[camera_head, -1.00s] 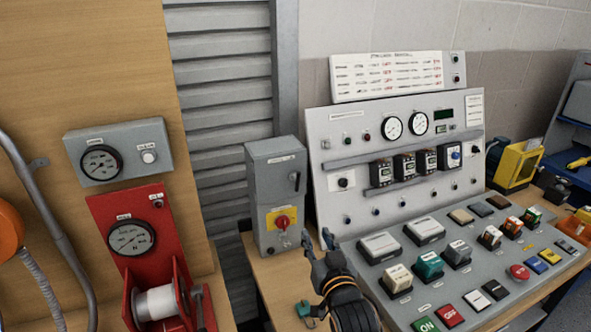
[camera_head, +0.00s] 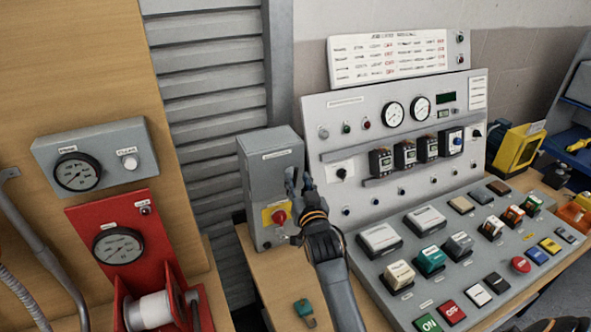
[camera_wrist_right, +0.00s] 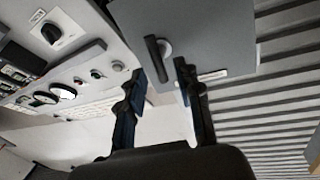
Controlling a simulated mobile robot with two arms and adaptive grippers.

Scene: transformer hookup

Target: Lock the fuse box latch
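The grey fuse box (camera_head: 268,160) stands on the bench left of the sloped control panel, with a red knob on a yellow plate (camera_head: 277,216) low on its front. Its dark latch handle shows in the right wrist view (camera_wrist_right: 157,62), lying between and just beyond the fingertips. In the head view the gripper largely hides the latch. My right gripper (camera_head: 299,182) is open in front of the upper right of the box face; its two fingers are apart in the wrist view (camera_wrist_right: 160,78), and I see no clear contact with the handle. My left gripper is out of view.
The control panel (camera_head: 330,105) and its button desk (camera_head: 395,325) fill the right side close to my arm. A small teal item (camera_head: 303,308) lies on the wooden bench. A red gauge stand with a white spool (camera_head: 150,310) is at left.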

